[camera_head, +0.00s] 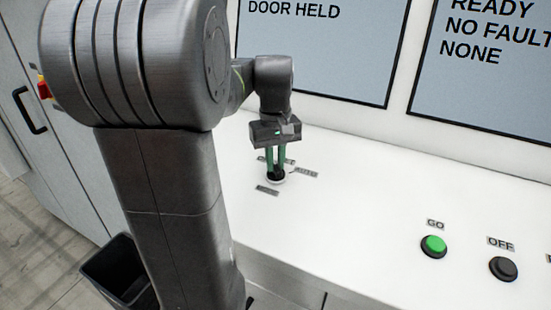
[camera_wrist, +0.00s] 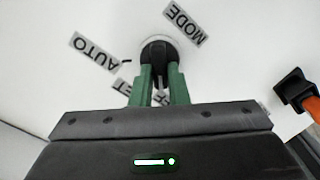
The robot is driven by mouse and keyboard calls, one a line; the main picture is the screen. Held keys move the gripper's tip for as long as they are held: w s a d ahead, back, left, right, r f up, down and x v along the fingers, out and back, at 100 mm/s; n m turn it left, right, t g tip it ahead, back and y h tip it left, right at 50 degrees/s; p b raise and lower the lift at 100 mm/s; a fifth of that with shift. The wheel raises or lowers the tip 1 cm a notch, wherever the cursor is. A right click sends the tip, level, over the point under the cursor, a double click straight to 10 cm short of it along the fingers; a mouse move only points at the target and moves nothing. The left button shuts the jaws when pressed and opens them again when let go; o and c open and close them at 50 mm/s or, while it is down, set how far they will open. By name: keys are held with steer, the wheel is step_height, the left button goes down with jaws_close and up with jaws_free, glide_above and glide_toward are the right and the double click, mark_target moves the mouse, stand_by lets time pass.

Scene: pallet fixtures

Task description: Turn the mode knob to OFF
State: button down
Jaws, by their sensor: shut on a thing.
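The mode knob (camera_wrist: 157,50) is black on a round pale base, set in the white panel. In the wrist view, a MODE label (camera_wrist: 184,24) is at its upper right and an AUTO label (camera_wrist: 95,50) at its left. Other labels lie partly hidden behind my gripper (camera_wrist: 162,80). Its two green fingers are shut on the knob. In the head view my gripper (camera_head: 276,172) reaches down onto the knob (camera_head: 276,178), with small labels around it. The knob's exact pointing direction is hard to tell.
A green GO button (camera_head: 433,246) and a black OFF button (camera_head: 503,268) sit on the panel at the right. Two screens stand behind, one reading DOOR HELD (camera_head: 330,50). A black bin (camera_head: 118,272) is at the lower left. A red and yellow switch (camera_head: 43,86) is on the cabinet.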

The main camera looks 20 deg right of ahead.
mark_target(275, 164)
steer(key=c, duration=1.4)
jaws_free()
step_height(275, 164, up, 14)
steer(key=shift+f, duration=0.1)
step_height(275, 164, down, 14)
stand_by(0.4)
